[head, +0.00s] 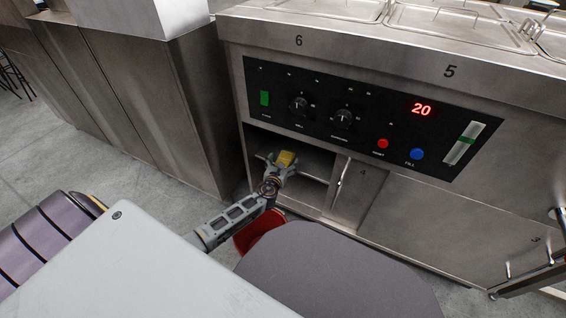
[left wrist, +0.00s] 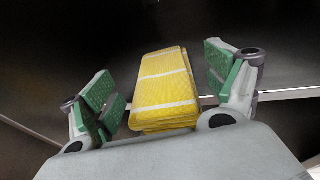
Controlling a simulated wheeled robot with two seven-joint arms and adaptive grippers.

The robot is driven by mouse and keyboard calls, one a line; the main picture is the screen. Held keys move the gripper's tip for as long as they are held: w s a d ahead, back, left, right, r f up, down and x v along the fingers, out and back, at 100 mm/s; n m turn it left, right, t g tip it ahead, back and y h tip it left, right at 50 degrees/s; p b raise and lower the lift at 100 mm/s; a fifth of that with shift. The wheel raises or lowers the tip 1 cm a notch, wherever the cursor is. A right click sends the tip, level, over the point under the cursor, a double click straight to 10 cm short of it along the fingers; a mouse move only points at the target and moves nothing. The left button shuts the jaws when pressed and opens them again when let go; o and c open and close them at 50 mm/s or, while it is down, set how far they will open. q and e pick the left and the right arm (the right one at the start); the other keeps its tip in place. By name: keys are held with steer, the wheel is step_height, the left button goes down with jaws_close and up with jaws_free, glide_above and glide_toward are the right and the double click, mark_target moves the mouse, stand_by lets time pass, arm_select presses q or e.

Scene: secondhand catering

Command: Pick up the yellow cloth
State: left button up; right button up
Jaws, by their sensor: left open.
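The yellow cloth (left wrist: 165,90) is a folded stack with pale stripes. In the left wrist view it lies between the two green-padded fingers of my left gripper (left wrist: 168,88), with a gap on each side. In the head view the cloth (head: 287,159) shows inside the open compartment at the lower left of the steel counter. My left gripper (head: 277,164) reaches into this compartment and is open around the cloth. What supports the cloth is hard to make out. My right gripper cannot be made out in these frames.
The steel counter (head: 460,110) has a black control panel (head: 355,118) above the compartment. A sliding door (head: 352,195) closes the space to its right. A red object (head: 260,230) is partly hidden under my arm. Steel cabinets (head: 165,100) stand to the left.

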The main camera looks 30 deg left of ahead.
arm_select(q)
steer(key=shift+s, duration=0.15)
steer(key=v, duration=1.1)
steer(key=shift+s+r, duration=0.2)
steer(key=shift+s, duration=0.1)
stand_by(0.4)
steer(key=shift+d, duration=0.1)
steer(key=shift+c, duration=0.3)
